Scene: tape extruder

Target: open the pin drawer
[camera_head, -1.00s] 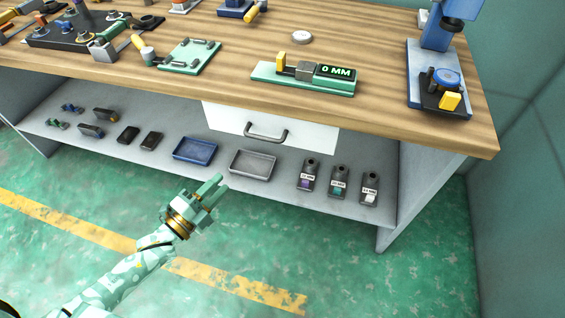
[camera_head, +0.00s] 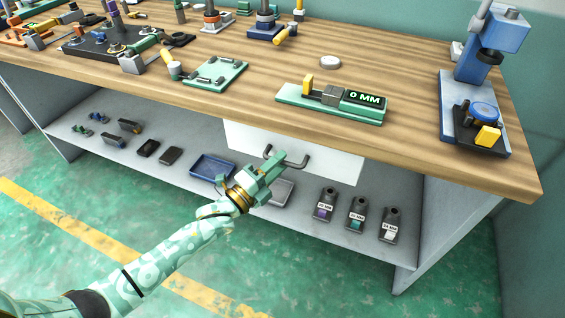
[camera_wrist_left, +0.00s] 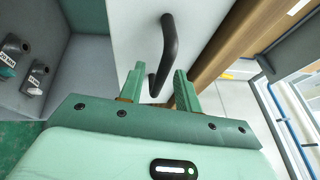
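The drawer has a plain white front (camera_head: 333,158) under the bench top and looks closed. Its dark bar handle (camera_head: 298,163) is partly hidden behind my left gripper (camera_head: 271,163). In the left wrist view, the white drawer front (camera_wrist_left: 137,25) is close, and the handle (camera_wrist_left: 169,38) lies in line with the gap between the fingers of my left gripper (camera_wrist_left: 160,75). These fingers are apart, with nothing clamped. I cannot tell whether the handle is past the fingertips or just ahead of them. My right gripper is not in view.
The wooden bench top (camera_head: 420,150) overhangs the drawer. The green floor before the bench is clear.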

